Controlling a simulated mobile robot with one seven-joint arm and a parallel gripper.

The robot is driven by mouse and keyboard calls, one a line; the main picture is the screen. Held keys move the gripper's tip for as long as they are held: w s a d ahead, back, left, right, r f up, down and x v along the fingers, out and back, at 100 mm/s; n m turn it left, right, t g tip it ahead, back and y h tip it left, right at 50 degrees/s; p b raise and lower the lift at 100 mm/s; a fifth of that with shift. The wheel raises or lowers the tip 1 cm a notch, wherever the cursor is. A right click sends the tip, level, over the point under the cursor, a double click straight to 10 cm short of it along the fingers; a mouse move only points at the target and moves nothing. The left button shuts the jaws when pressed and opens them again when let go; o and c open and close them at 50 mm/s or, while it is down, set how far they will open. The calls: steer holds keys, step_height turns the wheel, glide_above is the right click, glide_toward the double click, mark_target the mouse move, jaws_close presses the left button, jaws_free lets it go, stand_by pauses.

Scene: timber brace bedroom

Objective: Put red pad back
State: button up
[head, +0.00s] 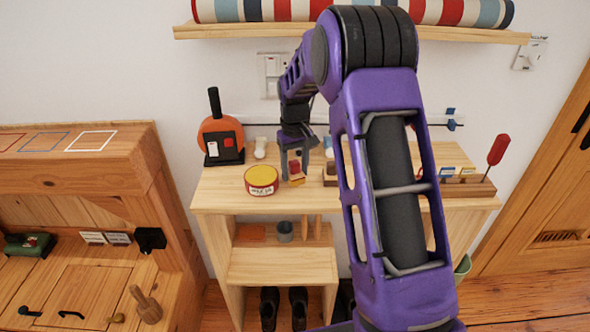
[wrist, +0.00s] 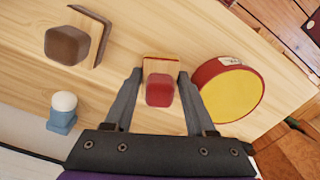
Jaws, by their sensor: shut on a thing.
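The red pad (wrist: 160,90) is a rounded red block on a pale wooden backing. In the wrist view it sits between the two fingers of my gripper (wrist: 160,76), which is shut on it. In the head view my gripper (head: 295,165) is over the wooden shelf top, with the red pad (head: 294,167) showing small and partly covered by the fingers. I cannot tell whether the pad touches the shelf top. Three outlined squares, red (head: 11,141), blue (head: 45,141) and white (head: 91,141), lie on the wooden bench at left.
A round red-and-yellow tin (head: 261,180) stands close beside my gripper; it also shows in the wrist view (wrist: 231,92). A brown knobbed block (wrist: 67,45) and a white-topped blue peg (wrist: 62,112) are nearby. An orange disc (head: 217,132) stands behind a black panel.

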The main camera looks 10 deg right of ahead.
mark_target(295, 162)
steer(key=o, duration=0.9)
steer(key=shift+f, duration=0.1)
step_height(295, 162, up, 12)
steer(key=shift+r+p, duration=0.15)
steer(key=shift+p, duration=0.6)
